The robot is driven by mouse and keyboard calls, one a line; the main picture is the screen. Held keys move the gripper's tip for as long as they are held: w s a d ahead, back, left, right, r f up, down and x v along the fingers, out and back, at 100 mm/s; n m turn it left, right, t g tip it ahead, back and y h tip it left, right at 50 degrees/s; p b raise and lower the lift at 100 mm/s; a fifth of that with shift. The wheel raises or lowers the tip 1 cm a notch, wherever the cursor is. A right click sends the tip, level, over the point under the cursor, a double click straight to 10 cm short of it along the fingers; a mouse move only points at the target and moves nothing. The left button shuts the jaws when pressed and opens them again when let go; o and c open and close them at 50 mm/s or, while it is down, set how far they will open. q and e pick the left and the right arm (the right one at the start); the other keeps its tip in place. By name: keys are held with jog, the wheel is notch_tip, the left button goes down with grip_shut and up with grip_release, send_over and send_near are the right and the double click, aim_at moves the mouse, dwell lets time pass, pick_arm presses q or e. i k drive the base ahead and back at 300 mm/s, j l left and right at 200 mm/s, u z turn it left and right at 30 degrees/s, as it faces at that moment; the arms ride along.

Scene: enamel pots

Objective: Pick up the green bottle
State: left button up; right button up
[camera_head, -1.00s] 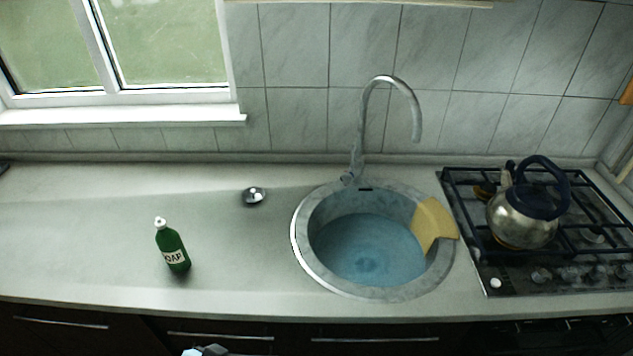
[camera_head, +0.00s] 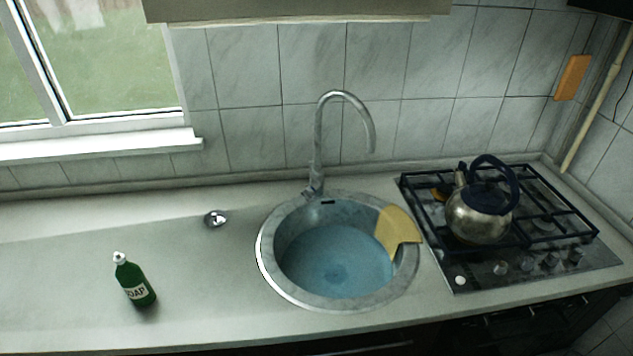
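The green bottle (camera_head: 135,283) stands upright on the counter, left of the sink. It has a white cap and a white label reading "SOAP". Nothing touches it. Neither of my grippers shows in the head view now.
The grey counter (camera_head: 60,260) is clear around the bottle. A small shiny metal piece (camera_head: 215,218) lies behind it to the right. A round sink (camera_head: 268,262) with a faucet (camera_head: 319,150) and a yellow cloth (camera_head: 400,228) is mid-counter. A kettle (camera_head: 475,215) stands on the stove (camera_head: 530,268) at right.

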aim_at(133, 281)
jog(key=u, duration=1.4)
jog(key=j, duration=0.25)
jog(key=i+j, duration=0.1)
jog(key=j, duration=0.2)
